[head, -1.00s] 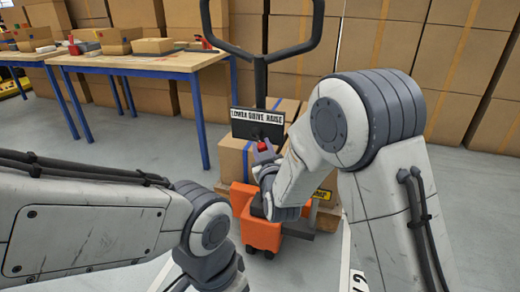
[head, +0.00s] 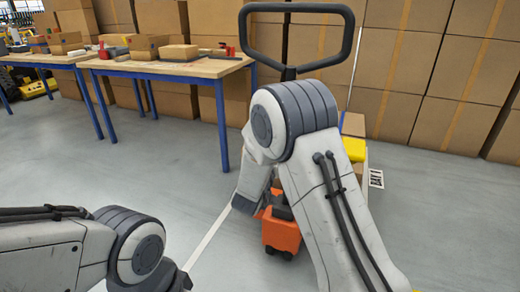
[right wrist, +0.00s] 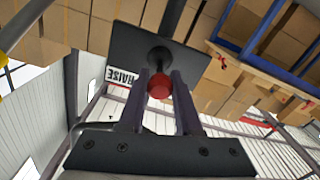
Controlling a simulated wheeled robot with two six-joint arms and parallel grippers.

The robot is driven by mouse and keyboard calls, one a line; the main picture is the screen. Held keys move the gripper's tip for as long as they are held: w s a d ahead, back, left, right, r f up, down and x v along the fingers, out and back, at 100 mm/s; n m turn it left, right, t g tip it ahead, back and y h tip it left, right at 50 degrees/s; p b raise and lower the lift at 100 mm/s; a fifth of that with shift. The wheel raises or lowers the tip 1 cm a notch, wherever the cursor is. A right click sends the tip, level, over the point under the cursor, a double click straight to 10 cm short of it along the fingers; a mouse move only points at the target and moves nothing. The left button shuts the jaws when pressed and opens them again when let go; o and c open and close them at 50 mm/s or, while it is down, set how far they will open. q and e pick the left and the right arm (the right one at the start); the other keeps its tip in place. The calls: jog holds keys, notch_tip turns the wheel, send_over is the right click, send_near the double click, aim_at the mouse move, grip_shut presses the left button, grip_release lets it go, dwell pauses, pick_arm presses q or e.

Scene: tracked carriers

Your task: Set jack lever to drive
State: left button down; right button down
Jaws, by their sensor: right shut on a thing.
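The jack's black loop handle (head: 349,38) stands upright at the top centre of the head view. Its orange base (head: 281,236) shows low in the middle. My right arm hides most of the jack's column. In the right wrist view, my right gripper (right wrist: 158,88) is shut on the red lever knob (right wrist: 159,86), one finger on each side. A dark plate (right wrist: 190,62) lies behind the knob, with a white label (right wrist: 122,77) reading RAISE upside down. The rest of the label is hidden, so I cannot tell the lever's setting. My left gripper is out of view.
A wooden table (head: 190,68) with blue legs and boxes stands left of the jack. Stacked cartons (head: 430,75) line the back. A yellow item (head: 354,149) shows right of my arm, near a floor label (head: 376,179). Floor left of the jack is clear.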

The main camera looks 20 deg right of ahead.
dwell(0.4)
jog(key=c, duration=0.6)
grip_release()
jog(key=p+v, duration=0.2)
jog(key=v, duration=0.8)
jog(key=shift+s+a, duration=0.2)
jog(key=shift+a, duration=0.05)
jog(key=shift+w, duration=0.1)
